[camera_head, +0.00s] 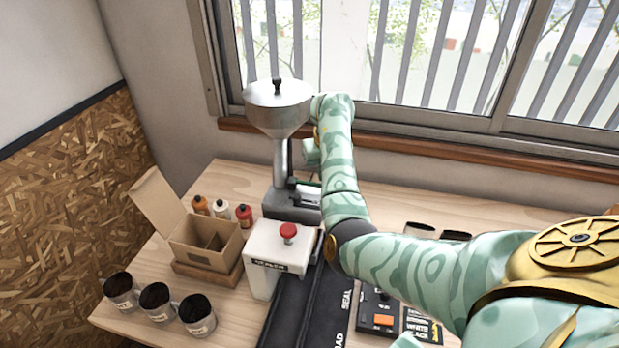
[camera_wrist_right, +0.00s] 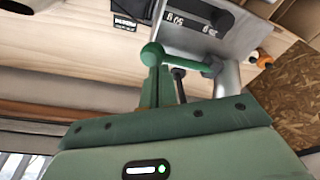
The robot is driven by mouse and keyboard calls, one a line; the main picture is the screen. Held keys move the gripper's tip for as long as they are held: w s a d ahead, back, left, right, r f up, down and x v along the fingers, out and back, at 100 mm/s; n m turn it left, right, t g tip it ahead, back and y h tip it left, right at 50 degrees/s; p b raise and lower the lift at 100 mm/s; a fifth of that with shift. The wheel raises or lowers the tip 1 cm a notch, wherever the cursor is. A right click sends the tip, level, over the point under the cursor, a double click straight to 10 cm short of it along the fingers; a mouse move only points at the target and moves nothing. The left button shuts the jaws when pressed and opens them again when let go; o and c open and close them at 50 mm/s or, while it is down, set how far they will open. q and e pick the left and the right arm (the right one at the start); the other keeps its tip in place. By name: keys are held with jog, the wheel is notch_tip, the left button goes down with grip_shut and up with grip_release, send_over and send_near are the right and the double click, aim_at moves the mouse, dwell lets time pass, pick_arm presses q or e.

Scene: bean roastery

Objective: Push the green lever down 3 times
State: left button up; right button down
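The green lever (camera_wrist_right: 192,62) has a round ball end and sticks out sideways from the grey metal machine in the right wrist view. My left gripper is not in view.
A white box with a red button (camera_head: 288,231) stands in front of the machine. An open cardboard box (camera_head: 205,245), several small bottles (camera_head: 222,208) and dark mugs (camera_head: 157,300) are to the left. A black mat (camera_head: 310,305) and a control panel (camera_head: 382,312) lie nearer.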

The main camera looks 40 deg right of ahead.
jog(key=shift+r+p, duration=1.8)
jog(key=shift+r, duration=1.2)
jog(key=shift+s+f, duration=0.1)
